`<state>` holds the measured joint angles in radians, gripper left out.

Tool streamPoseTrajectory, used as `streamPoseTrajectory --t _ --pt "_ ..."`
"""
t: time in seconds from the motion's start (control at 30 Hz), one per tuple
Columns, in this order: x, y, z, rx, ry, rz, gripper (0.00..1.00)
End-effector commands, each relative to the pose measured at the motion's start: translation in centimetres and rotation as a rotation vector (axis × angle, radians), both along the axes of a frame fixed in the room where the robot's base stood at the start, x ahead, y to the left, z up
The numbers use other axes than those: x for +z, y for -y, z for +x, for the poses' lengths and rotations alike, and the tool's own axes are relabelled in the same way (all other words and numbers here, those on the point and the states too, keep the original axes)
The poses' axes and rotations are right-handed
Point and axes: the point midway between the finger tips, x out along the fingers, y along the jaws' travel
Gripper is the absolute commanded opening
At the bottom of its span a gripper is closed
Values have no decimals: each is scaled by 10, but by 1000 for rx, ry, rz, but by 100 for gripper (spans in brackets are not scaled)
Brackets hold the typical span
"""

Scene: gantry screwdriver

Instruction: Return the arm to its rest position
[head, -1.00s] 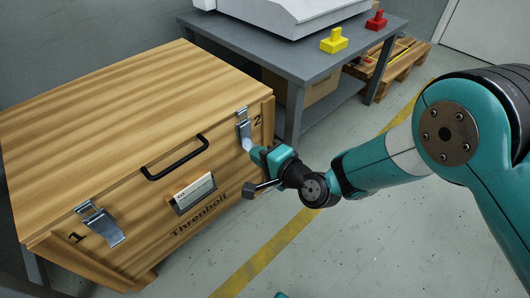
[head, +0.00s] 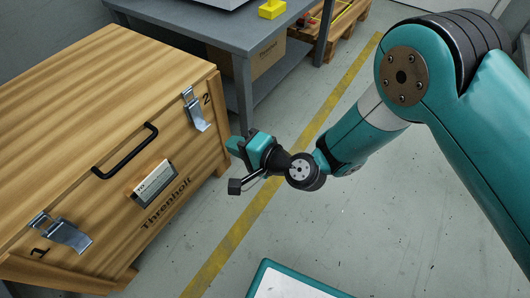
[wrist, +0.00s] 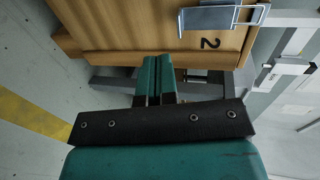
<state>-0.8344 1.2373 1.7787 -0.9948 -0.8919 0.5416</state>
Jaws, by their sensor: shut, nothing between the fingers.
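My gripper (head: 233,145) is shut and empty, held in the air to the right of the wooden crate's front right corner. Its two teal fingers (wrist: 158,80) show pressed together in the wrist view. The crate (head: 100,90) stands at the left with its lid down. Latch 2 (head: 198,110) on its front is a little up and left of the gripper, apart from it. Latch 2 also shows at the top of the wrist view (wrist: 222,17). Latch 1 (head: 60,234) is at the lower left, its lever hanging outward.
A black handle (head: 125,152) and a label holder (head: 153,184) sit on the crate front. A grey table (head: 215,35) with a yellow block (head: 271,9) stands behind. A pallet (head: 335,35) lies beyond it. The floor right of the crate is clear, with a yellow line (head: 240,220).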

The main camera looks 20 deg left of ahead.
Motion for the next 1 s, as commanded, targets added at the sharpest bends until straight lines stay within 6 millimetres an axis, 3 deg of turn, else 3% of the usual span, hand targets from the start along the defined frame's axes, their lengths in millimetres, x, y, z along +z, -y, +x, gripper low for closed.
streamPoseTrajectory --t 0.1,0.33,0.5,0.73,0.87,1.0 --pt "3 24 -4 -2 -7 -3 0" --pt "2 60 -10 -1 -6 -2 0" --pt "1 73 -12 0 -3 1 0" --pt "7 75 -12 8 8 4 0" --pt "49 73 -5 70 67 4 0" --pt "130 81 2 209 194 -31 0"
